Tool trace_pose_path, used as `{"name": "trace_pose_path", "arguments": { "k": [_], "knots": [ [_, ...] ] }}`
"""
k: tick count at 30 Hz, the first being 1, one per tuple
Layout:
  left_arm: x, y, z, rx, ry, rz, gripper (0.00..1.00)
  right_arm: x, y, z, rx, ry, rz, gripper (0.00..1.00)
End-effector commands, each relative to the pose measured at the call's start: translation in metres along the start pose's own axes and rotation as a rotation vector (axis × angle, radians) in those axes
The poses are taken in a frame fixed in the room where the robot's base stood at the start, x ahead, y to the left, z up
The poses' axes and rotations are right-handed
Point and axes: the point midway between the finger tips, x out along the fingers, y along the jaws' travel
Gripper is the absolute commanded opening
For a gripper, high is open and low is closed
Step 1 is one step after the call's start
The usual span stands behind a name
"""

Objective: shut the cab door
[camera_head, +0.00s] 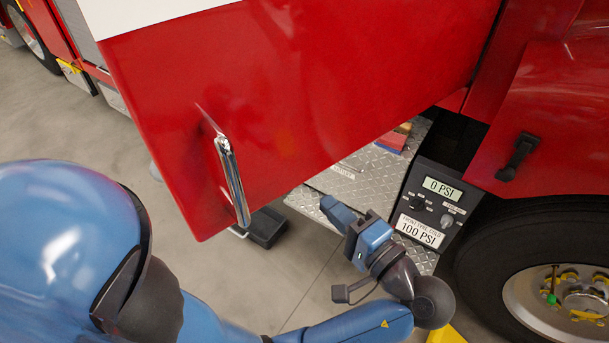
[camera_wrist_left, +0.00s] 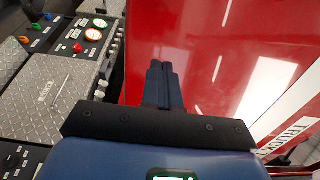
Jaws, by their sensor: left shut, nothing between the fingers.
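The cab door (camera_head: 290,85) is a large red panel with a white upper band, standing out at an angle from the red truck body. It carries a chrome handle (camera_head: 232,180) near its lower left edge. My left gripper (camera_head: 328,204) is shut and empty, below and to the right of the handle, close to the door's lower edge in the picture. In the left wrist view its closed dark fingers (camera_wrist_left: 160,72) point at a glossy red panel (camera_wrist_left: 215,60); I cannot tell whether they touch it. My right gripper is not in view.
A diamond-plate step (camera_head: 360,185) lies under the door. A gauge box (camera_head: 431,205) reading 0 PSI stands beside a front wheel (camera_head: 560,290). The left wrist view shows a control panel (camera_wrist_left: 85,38) with coloured knobs. Grey floor is open at left.

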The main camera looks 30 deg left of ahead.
Motion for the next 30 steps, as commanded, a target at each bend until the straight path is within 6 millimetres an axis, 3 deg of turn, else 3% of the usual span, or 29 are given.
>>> {"name": "trace_pose_path", "arguments": {
  "k": [6,13,20,30],
  "knots": [
    [0.042,-0.003,0.001,0.001,-0.004,-0.002,0.00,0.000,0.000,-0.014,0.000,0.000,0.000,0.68],
    [0.071,-0.002,0.000,0.001,-0.001,-0.001,0.00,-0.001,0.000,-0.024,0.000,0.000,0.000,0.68],
    [0.084,-0.001,0.000,0.000,0.001,-0.001,0.00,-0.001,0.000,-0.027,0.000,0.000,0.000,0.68],
    [0.085,0.000,-0.001,-0.001,0.002,-0.001,0.00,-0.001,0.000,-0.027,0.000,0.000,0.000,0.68]
  ]
}}
